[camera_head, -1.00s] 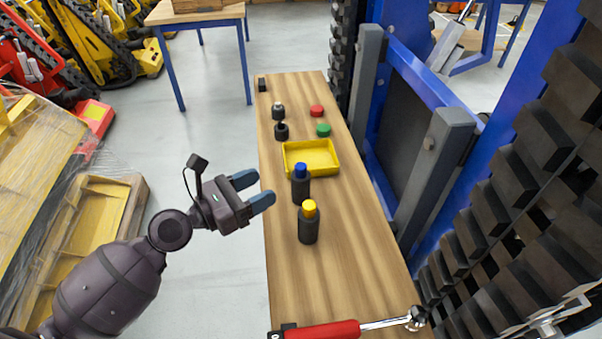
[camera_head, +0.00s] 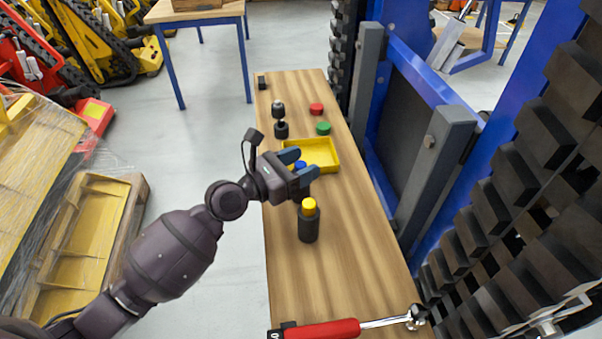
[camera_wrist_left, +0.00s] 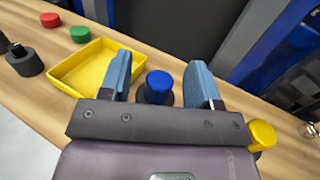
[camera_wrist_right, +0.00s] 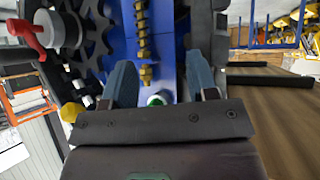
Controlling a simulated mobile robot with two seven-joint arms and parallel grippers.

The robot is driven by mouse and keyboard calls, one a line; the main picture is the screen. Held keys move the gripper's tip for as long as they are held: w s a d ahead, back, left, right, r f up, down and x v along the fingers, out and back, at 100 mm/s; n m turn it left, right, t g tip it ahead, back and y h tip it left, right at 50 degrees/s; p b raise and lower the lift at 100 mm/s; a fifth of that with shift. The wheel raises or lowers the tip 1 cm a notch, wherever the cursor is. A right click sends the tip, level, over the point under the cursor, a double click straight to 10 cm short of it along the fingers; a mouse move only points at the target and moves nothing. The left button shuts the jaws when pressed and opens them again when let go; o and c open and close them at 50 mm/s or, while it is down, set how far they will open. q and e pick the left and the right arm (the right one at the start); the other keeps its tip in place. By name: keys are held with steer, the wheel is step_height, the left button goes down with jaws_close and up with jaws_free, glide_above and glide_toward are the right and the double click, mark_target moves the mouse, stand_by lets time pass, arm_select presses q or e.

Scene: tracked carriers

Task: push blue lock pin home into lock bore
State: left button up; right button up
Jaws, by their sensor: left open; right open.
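My left gripper (camera_head: 299,163) is open over the workbench, its fingers on either side of a blue-topped dark cylinder. The blue top (camera_head: 301,166) shows between the fingers in the head view, with the body mostly hidden. In the left wrist view the blue top (camera_wrist_left: 160,82) stands upright between the open fingers, with no visible grip on it. I cannot tell whether it is the lock pin, and I cannot make out a lock bore. My right gripper (camera_wrist_right: 160,75) is open and empty, facing a blue panel; a green-ended white fitting (camera_wrist_right: 156,100) shows between its fingers.
A yellow-topped dark bottle (camera_head: 309,224) stands just in front of the left gripper. A yellow tray (camera_head: 334,161) lies behind, with red (camera_head: 316,109) and green (camera_head: 323,128) caps beyond. A red-handled wrench (camera_head: 325,330) lies at the bench's near end. Tracked machinery (camera_head: 400,140) borders the right.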

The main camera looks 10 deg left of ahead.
arm_select(q)
steer(key=shift+d, duration=0.1)
steer(key=c, duration=1.1)
